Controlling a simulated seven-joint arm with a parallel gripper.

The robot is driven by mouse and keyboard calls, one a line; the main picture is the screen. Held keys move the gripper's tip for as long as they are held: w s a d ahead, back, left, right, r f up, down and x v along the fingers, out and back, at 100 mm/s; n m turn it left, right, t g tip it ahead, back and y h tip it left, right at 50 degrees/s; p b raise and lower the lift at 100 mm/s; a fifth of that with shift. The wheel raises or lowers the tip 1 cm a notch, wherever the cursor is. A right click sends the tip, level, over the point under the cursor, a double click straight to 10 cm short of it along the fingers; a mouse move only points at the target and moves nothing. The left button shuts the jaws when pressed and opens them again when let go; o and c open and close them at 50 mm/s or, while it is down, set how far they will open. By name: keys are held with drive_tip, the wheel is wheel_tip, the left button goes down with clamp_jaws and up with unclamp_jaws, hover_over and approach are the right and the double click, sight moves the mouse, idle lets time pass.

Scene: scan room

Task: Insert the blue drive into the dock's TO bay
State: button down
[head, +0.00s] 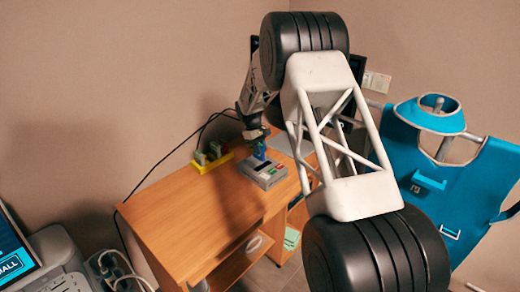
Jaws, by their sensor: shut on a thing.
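The grey dock (265,176) sits on the wooden desk, with small coloured marks on its front top. My gripper (257,139) points down over the back of the dock. It is shut on the blue drive (260,152), which stands roughly upright between the fingers. The drive's lower end meets the dock's top in the picture. I cannot tell whether it is inside a bay or just above it. The bay labels are too small to read.
A yellow rack (207,165) holding several grey upright pieces stands left of the dock. A black cable runs behind it along the wall. The front of the desk (190,215) is clear. A blue apron (430,180) hangs at right. A grey machine with a screen (14,250) is at lower left.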

drive_tip(key=shift+f, duration=0.95)
idle(0.8)
drive_tip(key=c, duration=0.8)
unclamp_jaws()
drive_tip(key=shift+r, duration=0.2)
drive_tip(key=shift+r, duration=3.3)
